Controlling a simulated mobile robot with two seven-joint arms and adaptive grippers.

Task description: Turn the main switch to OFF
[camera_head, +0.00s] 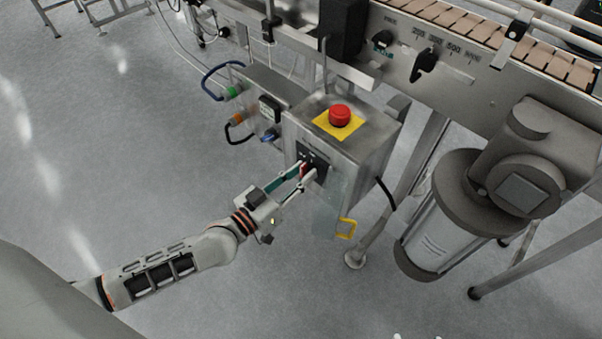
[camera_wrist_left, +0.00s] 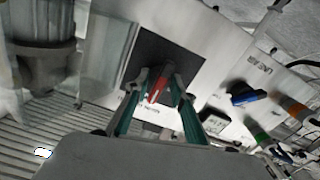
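The handle sits slanted in the left wrist view. My left gripper (camera_head: 308,172) is at the switch, with one finger on either side of the handle. The fingers (camera_wrist_left: 159,84) stand apart, with a gap visible between them; I cannot tell whether either tip touches the handle. The plate's markings are partly hidden and too small to read.
A red emergency button (camera_head: 340,115) on a yellow plate tops the box. Coloured connectors (camera_head: 236,119) and cables are to its left. A yellow padlock-like loop (camera_head: 347,228) hangs below. A motor (camera_head: 458,205) and conveyor (camera_head: 470,35) are to the right. Floor in front is clear.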

